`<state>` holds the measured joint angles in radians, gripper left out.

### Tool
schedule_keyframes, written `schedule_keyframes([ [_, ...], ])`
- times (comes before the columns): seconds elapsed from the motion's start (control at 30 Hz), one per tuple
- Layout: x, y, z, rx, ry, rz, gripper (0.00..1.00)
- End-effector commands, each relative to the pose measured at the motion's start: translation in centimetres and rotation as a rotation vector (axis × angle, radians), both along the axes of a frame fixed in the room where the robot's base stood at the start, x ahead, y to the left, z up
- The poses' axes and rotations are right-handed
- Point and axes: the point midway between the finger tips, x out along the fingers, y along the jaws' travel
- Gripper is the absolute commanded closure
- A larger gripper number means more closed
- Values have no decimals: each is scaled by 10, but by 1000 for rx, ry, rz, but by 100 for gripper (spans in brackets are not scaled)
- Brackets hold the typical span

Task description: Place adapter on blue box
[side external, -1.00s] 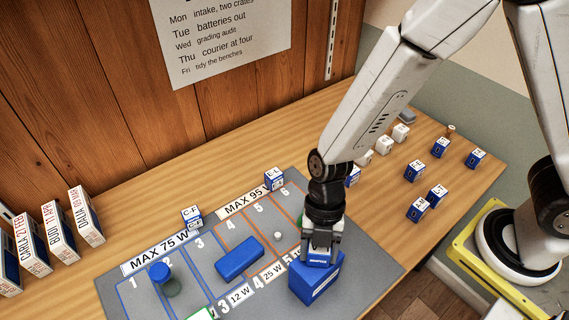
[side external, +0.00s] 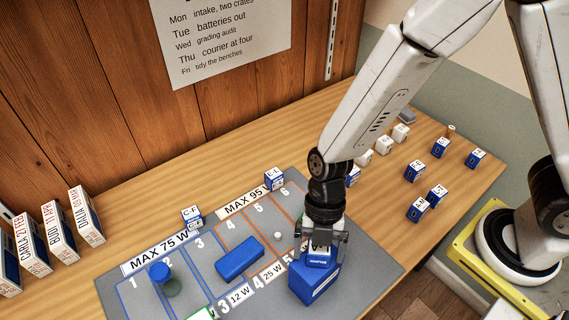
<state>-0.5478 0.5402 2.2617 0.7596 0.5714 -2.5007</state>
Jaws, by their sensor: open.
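The blue box (side external: 316,284) stands at the front right of the grey mat. The adapter (side external: 320,257), a small white and blue block with a label, sits on top of the box. My gripper (side external: 320,251) is directly above the box, pointing down, with its jaws open and one finger on either side of the adapter. Whether a finger touches the adapter cannot be told.
Several small cubes stand at the right of the table. Labelled boxes (side external: 86,216) line the left edge.

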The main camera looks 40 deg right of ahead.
Motion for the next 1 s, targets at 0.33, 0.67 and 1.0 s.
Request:
schedule_keyframes([
  [0.33,10,-9,32,3,-4,-1,1],
  [0.67,23,-22,75,3,-4,-2,1],
  [1.0,31,-31,106,0,-2,-2,1],
])
